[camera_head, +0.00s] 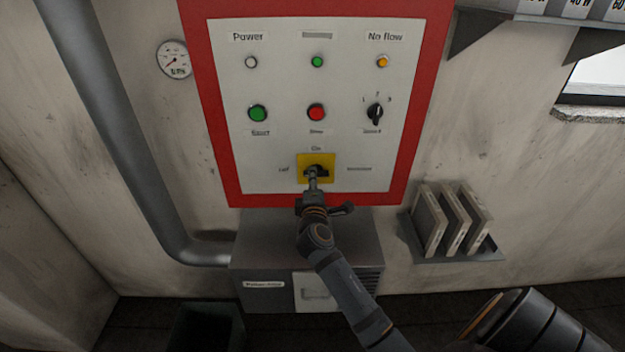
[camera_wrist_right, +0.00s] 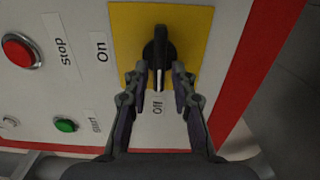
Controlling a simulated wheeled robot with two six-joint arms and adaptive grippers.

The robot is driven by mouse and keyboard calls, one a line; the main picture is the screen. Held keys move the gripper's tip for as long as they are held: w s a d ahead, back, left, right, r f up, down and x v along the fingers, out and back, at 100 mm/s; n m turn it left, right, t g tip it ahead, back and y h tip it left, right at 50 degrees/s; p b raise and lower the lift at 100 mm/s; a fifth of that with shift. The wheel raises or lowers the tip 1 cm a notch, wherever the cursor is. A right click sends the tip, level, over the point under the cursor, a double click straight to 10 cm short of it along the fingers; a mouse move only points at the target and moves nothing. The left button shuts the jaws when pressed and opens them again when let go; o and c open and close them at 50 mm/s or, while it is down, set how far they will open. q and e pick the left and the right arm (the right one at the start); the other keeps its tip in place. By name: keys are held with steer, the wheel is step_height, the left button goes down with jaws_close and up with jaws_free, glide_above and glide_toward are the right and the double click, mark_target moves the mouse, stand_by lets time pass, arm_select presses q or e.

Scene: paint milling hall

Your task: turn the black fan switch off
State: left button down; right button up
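The black fan switch (camera_wrist_right: 158,48) is a rotary knob on a yellow plate (camera_wrist_right: 196,20) low on the panel. In the right wrist view its handle, with a white mark, points down at the "Off" label; "On" is left of the plate. The yellow plate also shows in the head view (camera_head: 303,161), where my gripper partly hides the knob. My right gripper (camera_wrist_right: 157,78) is open, with one finger on each side of the handle and small gaps visible between fingers and handle. My left gripper is not in view.
The red-framed panel (camera_head: 337,60) also has a green button (camera_head: 258,113), a red stop button (camera_head: 316,112) and a black three-position selector (camera_head: 375,113). A grey cabinet (camera_head: 255,255) is below. A rack of plates (camera_head: 455,220) is at right, a pipe (camera_head: 115,140) at left.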

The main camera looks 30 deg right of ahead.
steer(key=shift+o, duration=0.3)
steer(key=v, duration=0.7)
steer(key=shift+s, duration=0.25)
